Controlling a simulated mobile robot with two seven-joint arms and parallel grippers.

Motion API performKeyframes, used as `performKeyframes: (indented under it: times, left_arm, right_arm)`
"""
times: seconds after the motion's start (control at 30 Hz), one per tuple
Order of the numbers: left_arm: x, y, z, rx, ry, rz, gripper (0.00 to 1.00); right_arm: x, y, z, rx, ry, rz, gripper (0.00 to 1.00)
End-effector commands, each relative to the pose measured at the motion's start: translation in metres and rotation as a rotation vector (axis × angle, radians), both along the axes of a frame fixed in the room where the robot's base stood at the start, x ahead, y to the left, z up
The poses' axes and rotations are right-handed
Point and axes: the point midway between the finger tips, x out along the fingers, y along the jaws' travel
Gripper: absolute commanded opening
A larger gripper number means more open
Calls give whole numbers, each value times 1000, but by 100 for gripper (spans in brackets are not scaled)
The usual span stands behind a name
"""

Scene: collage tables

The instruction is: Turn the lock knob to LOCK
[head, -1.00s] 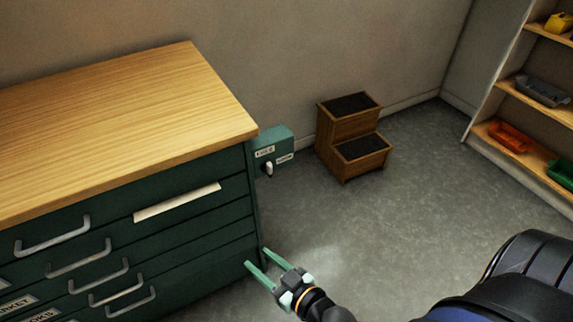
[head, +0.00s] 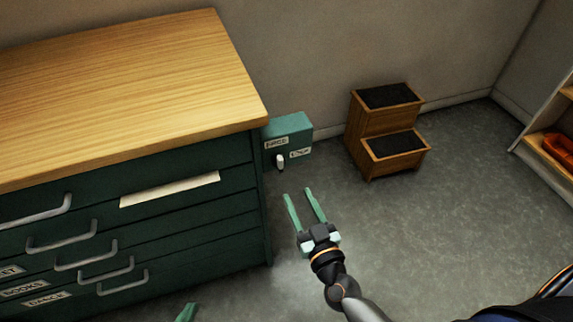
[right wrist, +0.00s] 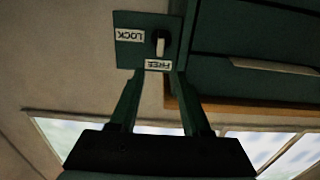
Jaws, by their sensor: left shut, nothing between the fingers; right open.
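The lock knob (head: 280,161) is a small pale lever on the front of a green lock box (head: 292,127) beside the cabinet. In the right wrist view, upside down, the knob (right wrist: 160,45) points toward the FREE label (right wrist: 158,65); the LOCK label (right wrist: 130,34) is off to its side. My right gripper (head: 303,191) is open and empty, below and in front of the box, apart from the knob. In the right wrist view its fingers (right wrist: 158,76) reach toward the box. Only a green tip of my left gripper (head: 186,313) shows at the bottom edge; it is shut.
A green drawer cabinet (head: 190,240) with a wooden top (head: 120,90) stands left of the box. A wooden step stool (head: 385,130) stands on the floor to the right. A shelf (head: 560,130) is at the far right. The floor between is clear.

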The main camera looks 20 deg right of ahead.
Motion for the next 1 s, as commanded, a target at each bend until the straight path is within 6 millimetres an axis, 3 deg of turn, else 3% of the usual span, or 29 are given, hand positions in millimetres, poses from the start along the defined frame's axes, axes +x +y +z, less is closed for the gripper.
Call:
performKeyframes:
  times: [0.3, 0.5, 0.7, 1.0]
  left_arm:
    - [0, 1, -5, 2, -2, -1, 0]
    - [0, 1, -8, 2, -2, 0, 0]
    - [-2, 2, -10, 3, 0, 1, 0]
    - [-2, 2, -10, 5, 1, 1, 0]
  right_arm:
    - [64, 2, 1, 2, -4, -1, 48]
    - [94, 3, 0, 1, -2, 0, 48]
    - [108, 4, 0, 0, 0, 0, 48]
    - [109, 4, 0, 0, 0, 0, 48]
